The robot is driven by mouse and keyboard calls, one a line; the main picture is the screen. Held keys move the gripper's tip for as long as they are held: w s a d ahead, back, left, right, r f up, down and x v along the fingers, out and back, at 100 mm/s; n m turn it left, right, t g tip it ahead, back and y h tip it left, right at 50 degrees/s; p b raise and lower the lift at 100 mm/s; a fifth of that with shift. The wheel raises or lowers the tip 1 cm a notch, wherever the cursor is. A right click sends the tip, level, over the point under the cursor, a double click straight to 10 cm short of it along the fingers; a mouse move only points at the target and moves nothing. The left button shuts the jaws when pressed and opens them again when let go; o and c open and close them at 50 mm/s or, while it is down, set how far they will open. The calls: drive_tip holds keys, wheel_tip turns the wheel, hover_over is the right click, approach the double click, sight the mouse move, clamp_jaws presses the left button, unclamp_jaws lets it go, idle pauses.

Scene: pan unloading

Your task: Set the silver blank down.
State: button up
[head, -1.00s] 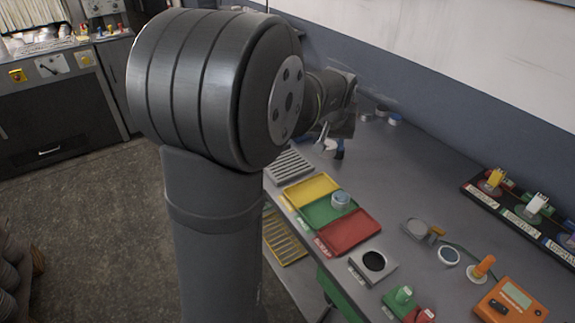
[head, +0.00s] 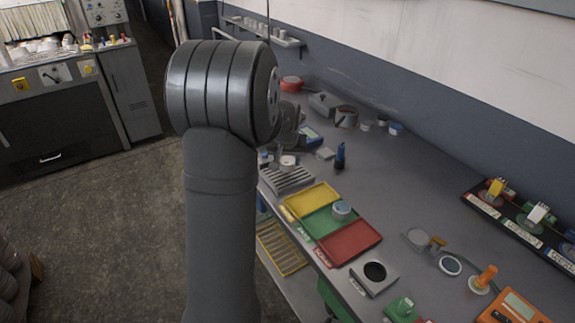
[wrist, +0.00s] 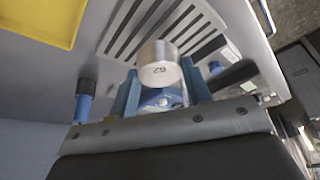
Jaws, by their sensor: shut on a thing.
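The silver blank (wrist: 160,66), a short metal cylinder with a dark mark on its end face, is between the two blue fingers of my gripper (wrist: 162,92) in the wrist view. My gripper is shut on it. A small pale round shape (head: 288,161) beyond the slotted grey rack (head: 288,179) in the head view looks like the same blank. The rack also shows behind the blank in the wrist view (wrist: 118,38). I cannot tell the blank's height above the bench. My arm hides most of the gripper in the head view.
A tray with yellow (head: 311,196), green (head: 318,223) and red (head: 350,242) sections lies nearer than the rack. A blue-topped cylinder (head: 341,208) stands on the green section. A dark blue bottle (head: 340,157) stands right of the rack. The bench middle (head: 395,185) is clear.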

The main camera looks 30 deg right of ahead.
drive_tip(key=shift+f, duration=1.2)
drive_tip(key=shift+f, duration=0.1)
drive_tip(key=o, duration=1.1)
drive_tip(key=shift+c, duration=0.2)
drive_tip(key=v, duration=1.2)
drive_tip(key=shift+w+d, duration=0.1)
